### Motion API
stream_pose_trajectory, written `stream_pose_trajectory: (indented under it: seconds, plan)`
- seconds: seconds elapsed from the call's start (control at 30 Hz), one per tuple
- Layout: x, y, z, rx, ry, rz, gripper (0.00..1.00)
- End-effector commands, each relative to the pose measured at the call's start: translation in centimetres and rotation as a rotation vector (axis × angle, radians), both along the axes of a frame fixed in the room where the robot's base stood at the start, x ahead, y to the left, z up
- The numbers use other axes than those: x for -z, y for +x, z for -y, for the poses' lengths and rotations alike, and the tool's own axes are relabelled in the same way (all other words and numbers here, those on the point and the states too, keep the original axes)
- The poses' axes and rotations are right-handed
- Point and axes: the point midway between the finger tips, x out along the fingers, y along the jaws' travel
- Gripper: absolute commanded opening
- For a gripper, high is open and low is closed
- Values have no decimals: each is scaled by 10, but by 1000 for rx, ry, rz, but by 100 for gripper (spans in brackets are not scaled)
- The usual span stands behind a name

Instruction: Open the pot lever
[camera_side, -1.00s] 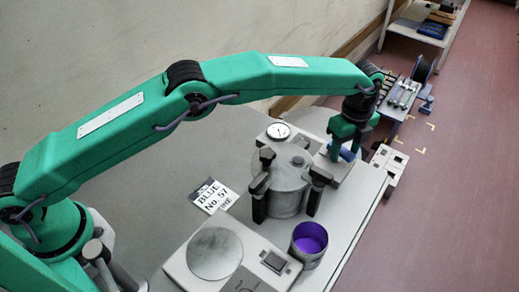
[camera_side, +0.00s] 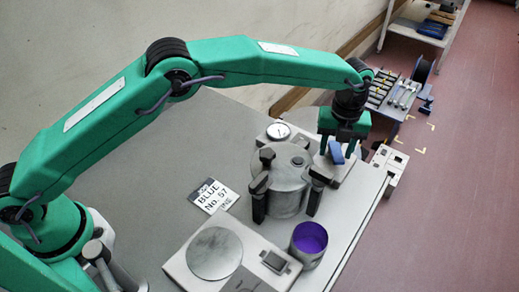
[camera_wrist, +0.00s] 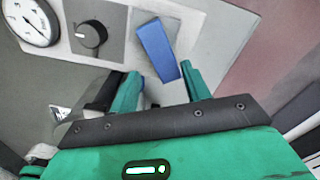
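The blue lever (camera_side: 336,152) sits on the pale panel (camera_side: 322,166) beside the grey pot (camera_side: 287,190). In the wrist view the lever (camera_wrist: 157,48) is a blue bar lying slantwise, its lower end near the gap between my fingertips. My gripper (camera_side: 342,146) is over the lever. In the wrist view its green fingers (camera_wrist: 160,84) are apart, with space on both sides of the lever. I cannot tell how high the fingertips are above the panel. The pot has a lid and dark clamp knobs. The lever's pivot is not clear.
A gauge (camera_wrist: 30,20) and a black knob (camera_wrist: 90,34) are on the panel left of the lever. In the side view a cup with purple contents (camera_side: 309,244), a round plate (camera_side: 214,253) and a "BLUE No. 57" card (camera_side: 212,196) lie nearer. The bench's right edge is close.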

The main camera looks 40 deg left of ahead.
Motion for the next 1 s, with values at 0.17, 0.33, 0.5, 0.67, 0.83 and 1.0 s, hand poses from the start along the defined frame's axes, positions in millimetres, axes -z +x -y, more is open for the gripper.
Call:
stream_pose_trajectory:
  seconds: [0.17, 0.33, 0.5, 0.67, 0.83, 1.0]
  plan:
    - [-28, 1, 1, -3, -3, 5, 47]
    - [-53, 1, 1, -4, -4, 7, 47]
    - [-74, 1, 0, -21, -4, 5, 47]
    - [-81, 1, -8, -140, -8, 12, 47]
    - [-89, 0, -15, -263, -13, 18, 47]
    - [-96, -1, -23, -384, -20, 24, 47]
